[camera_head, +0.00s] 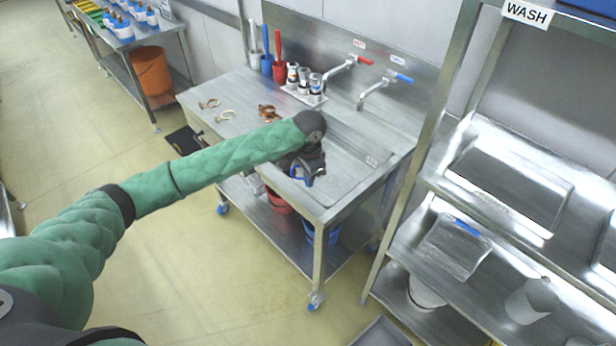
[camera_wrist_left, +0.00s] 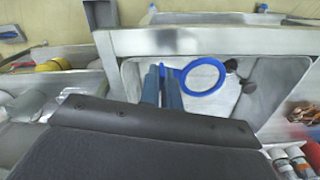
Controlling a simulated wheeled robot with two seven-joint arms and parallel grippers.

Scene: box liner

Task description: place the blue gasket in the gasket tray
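The blue gasket (camera_wrist_left: 203,75) is a bright blue ring, seen in the left wrist view beside the fingers of my left gripper (camera_wrist_left: 162,86). The fingers are close together, with a bit of the same bright blue between them, and the ring sticks out to the right. In the head view my left gripper (camera_head: 306,174) is over the front part of the steel sink table, with blue showing at its tip. The arm hides part of the table. I cannot tell which container is the gasket tray. My right gripper is not in view.
The sink table (camera_head: 348,190) carries tan rings (camera_head: 226,115), copper-coloured pieces (camera_head: 268,113), several small cans (camera_head: 304,78) and two taps (camera_head: 372,90). A steel rack (camera_head: 400,190) with a clear bin (camera_head: 452,250) stands at right. The floor at front left is clear.

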